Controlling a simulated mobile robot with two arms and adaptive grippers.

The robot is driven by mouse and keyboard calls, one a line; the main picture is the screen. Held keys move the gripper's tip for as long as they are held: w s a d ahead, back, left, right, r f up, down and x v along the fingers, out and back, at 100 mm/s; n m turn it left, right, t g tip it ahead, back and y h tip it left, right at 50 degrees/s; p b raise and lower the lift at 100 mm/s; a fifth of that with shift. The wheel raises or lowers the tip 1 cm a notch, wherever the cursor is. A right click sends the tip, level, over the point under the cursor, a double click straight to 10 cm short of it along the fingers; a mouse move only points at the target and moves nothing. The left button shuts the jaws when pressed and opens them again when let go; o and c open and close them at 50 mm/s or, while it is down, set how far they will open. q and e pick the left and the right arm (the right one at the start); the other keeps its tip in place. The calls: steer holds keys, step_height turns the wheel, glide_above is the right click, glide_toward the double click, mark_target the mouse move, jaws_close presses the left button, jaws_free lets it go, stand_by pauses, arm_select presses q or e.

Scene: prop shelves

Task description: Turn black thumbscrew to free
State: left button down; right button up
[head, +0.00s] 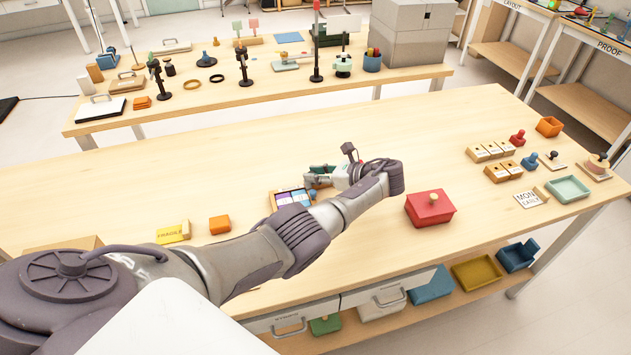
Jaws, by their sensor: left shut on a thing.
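My left gripper (316,178) is low over the middle of the front table, with its arm coming in from the left. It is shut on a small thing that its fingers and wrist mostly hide. It is at the right end of a shallow wooden frame (273,203) holding purple and blue pieces. I cannot make out the black thumbscrew there, nor how far it is turned. My right gripper is not in view.
A red box with a knob (430,208) stands right of my wrist. An orange block (219,224) and a yellow FRAGILE piece (173,232) lie to the left. Stamps and an open green tray (567,188) are at the right. The back table (200,105) is crowded.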

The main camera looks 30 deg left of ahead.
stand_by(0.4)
arm_select(q)
steer(key=c, duration=1)
jaws_free()
steer(key=v, duration=1.2)
steer(key=shift+w, duration=0.1)
